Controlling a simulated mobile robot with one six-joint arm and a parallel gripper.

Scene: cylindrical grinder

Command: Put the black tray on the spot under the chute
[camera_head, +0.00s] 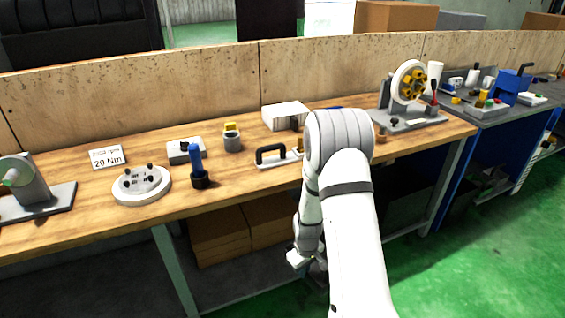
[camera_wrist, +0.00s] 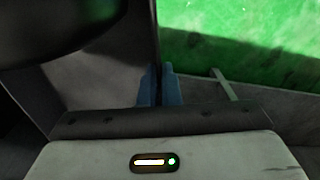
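I cannot make out the black tray, the chute or the spot under it in either view. My gripper hangs low in front of the workbench, below its top, and is partly hidden by my arm in the head view. In the wrist view, the two blue-grey fingers of my gripper (camera_wrist: 159,87) stand close together with a narrow gap. I see nothing between them, but the picture is too dark to tell whether they are open or shut.
The wooden workbench (camera_head: 97,211) carries several tools and fixtures, including a wheel fixture (camera_head: 409,83) at right. Cardboard boxes (camera_head: 220,236) sit beneath it. A blue-legged bench (camera_head: 480,152) adjoins at right. Green floor (camera_head: 480,245) lies open at lower right.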

